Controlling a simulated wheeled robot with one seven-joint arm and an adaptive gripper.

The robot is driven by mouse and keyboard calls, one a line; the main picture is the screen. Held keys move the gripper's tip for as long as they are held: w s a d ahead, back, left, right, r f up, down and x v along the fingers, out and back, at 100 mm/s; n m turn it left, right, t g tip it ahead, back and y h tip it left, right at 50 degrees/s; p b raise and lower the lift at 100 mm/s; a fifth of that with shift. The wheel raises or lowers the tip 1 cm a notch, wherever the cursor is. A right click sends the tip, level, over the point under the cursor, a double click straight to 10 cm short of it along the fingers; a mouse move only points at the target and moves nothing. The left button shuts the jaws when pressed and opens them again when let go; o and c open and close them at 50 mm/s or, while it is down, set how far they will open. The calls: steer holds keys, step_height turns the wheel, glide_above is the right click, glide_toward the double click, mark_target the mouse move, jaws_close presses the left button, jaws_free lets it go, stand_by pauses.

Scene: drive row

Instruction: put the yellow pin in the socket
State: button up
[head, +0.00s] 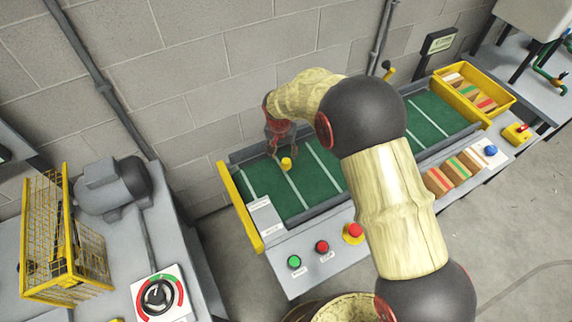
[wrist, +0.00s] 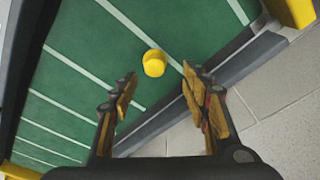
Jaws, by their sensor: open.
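The yellow pin (head: 286,164) is a short, round yellow piece on the green striped belt (head: 318,192). In the wrist view the pin (wrist: 154,63) shows its round end, just beyond the fingertips and between their lines. My gripper (head: 281,154) is over the belt beside the pin, partly hidden by my own arm. In the wrist view my gripper (wrist: 160,80) has its two fingers apart with nothing between them. I cannot make out a socket in either view.
Green (head: 294,262) and red (head: 322,247) buttons sit on the belt's front panel. A yellow bin (head: 500,95) of blocks stands at the far end. A motor (head: 118,185), mesh guard (head: 62,240) and dial (head: 158,296) are at left. A block wall rises behind.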

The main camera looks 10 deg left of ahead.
mark_target(286, 160)
steer(key=f, duration=0.3)
steer(key=d+f+b, duration=0.1)
steer(key=f, duration=0.1)
steer(key=shift+w, duration=0.3)
steer(key=c, duration=0.4)
steer(key=c, duration=0.7)
jaws_close()
